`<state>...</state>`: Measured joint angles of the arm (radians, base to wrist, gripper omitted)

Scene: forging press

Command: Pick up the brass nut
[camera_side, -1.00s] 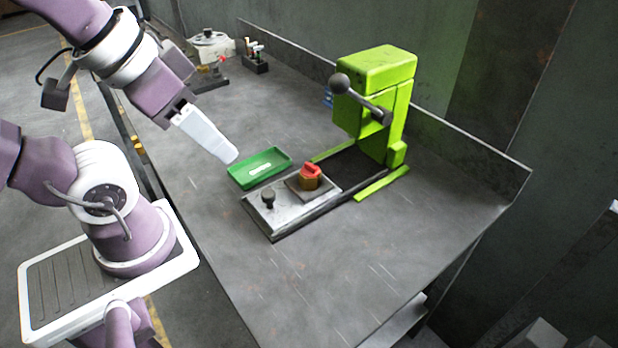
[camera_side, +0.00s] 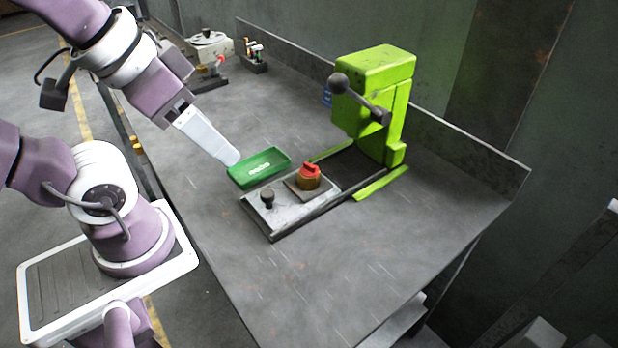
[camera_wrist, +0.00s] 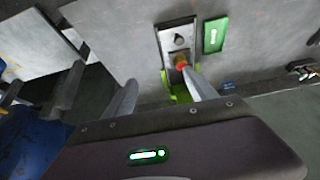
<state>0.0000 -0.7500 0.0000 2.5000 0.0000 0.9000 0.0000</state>
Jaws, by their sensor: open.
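A brass-coloured piece with a red top (camera_side: 309,178) stands on a small square plate on the sliding metal plate (camera_side: 288,206) in front of the green press. It looks like the brass nut with something red on it, but it is too small to be sure. In the wrist view the red and brass piece (camera_wrist: 181,62) shows just left of the right finger's tip, partly hidden. My gripper (camera_side: 236,160) is above and left of it, near the green tray. In the wrist view my gripper (camera_wrist: 160,76) has its fingers apart with nothing between them.
The green tray (camera_side: 240,181) has pale marks or small items inside, unclear which. A dark knob (camera_side: 268,196) stands on the metal plate. The green press (camera_side: 375,75) with its ball-ended lever (camera_side: 340,83) rises behind. The table front (camera_side: 330,270) is clear.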

